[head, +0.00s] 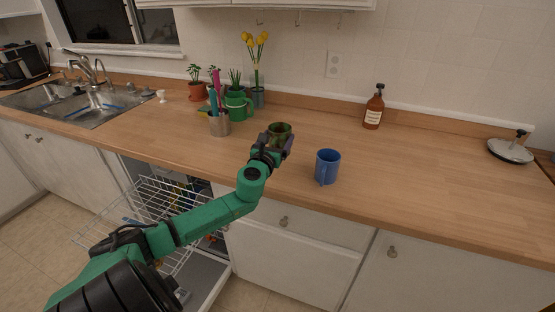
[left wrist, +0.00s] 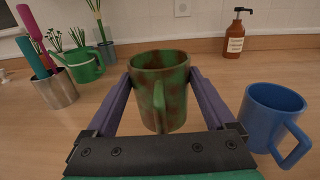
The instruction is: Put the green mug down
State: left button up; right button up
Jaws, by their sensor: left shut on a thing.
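The green mug (left wrist: 172,98) has brown blotches and stands upright between the two purple fingers in the left wrist view, its handle toward the gripper. In the head view the mug (head: 280,128) shows only in part above the wooden counter (head: 420,165), behind my gripper. My left gripper (head: 276,142) is shut on it; it also shows in the left wrist view (left wrist: 160,102). I cannot tell whether the mug's base touches the counter. My right gripper is not in view.
A blue mug (head: 327,167) stands close by on the right, near the counter's front edge. A utensil cup (head: 219,124), a green watering can (head: 237,106) and potted plants stand at the back left. A soap bottle (head: 374,108) stands at the back. An open dishwasher rack (head: 160,205) is below.

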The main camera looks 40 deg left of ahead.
pick_arm(q)
notch_tip(320, 180, down, 6)
jog(key=shift+w+f+b, duration=0.1)
jog(key=shift+b, duration=0.5)
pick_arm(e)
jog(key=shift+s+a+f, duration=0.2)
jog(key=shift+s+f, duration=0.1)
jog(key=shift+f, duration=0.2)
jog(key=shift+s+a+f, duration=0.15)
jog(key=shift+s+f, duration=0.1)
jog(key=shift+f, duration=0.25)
pick_arm(q)
jog(key=shift+f, duration=0.15)
jog(key=o, duration=1.4)
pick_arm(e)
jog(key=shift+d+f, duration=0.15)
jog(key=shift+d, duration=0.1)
